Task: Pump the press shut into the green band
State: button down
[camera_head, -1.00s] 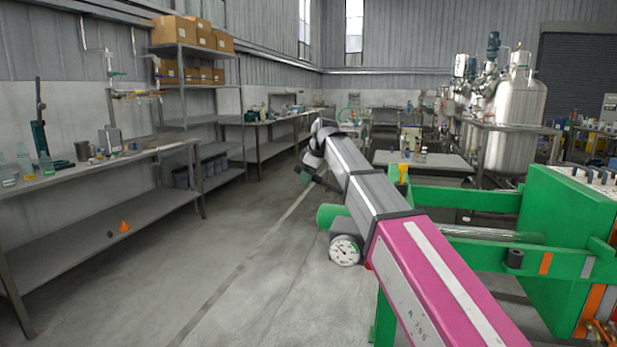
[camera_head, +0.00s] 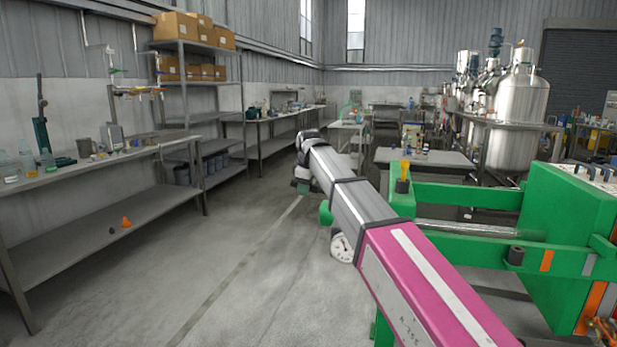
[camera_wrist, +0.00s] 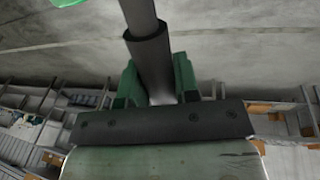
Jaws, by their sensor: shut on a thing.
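The press is a green frame (camera_head: 468,196) on the right, with a bright steel rod (camera_head: 470,229) along it. Its white round gauge (camera_head: 342,247) hangs at the near left end, partly covered by my arm; the needle and bands are too small to read. A green cylinder end (camera_head: 326,213) shows above the gauge. My gripper (camera_head: 303,187) is left of it. In the wrist view my gripper (camera_wrist: 157,90) is shut on the black pump handle (camera_wrist: 148,50), which runs upward out of the picture. The handle is hidden in the head view.
A long steel bench (camera_head: 110,160) stands along the left wall, with shelving (camera_head: 190,90) behind it. A table (camera_head: 425,158) with small bottles stands beyond the press. Steel tanks (camera_head: 520,90) are at the back right. The floor left of my arm is clear.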

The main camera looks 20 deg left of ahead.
notch_tip(320, 180, down, 5)
jog(key=shift+a+r+h, duration=0.1)
jog(key=shift+a+h, duration=0.05)
jog(key=shift+h, duration=0.95)
jog(key=c, duration=0.8)
grip_release()
jog(key=shift+c, duration=0.2)
jog(key=shift+r, duration=0.1)
notch_tip(320, 180, up, 10)
jog(key=s, duration=0.2)
jog(key=shift+s+a+r, duration=0.15)
jog(key=shift+a+r, duration=0.05)
jog(key=shift+a, duration=0.15)
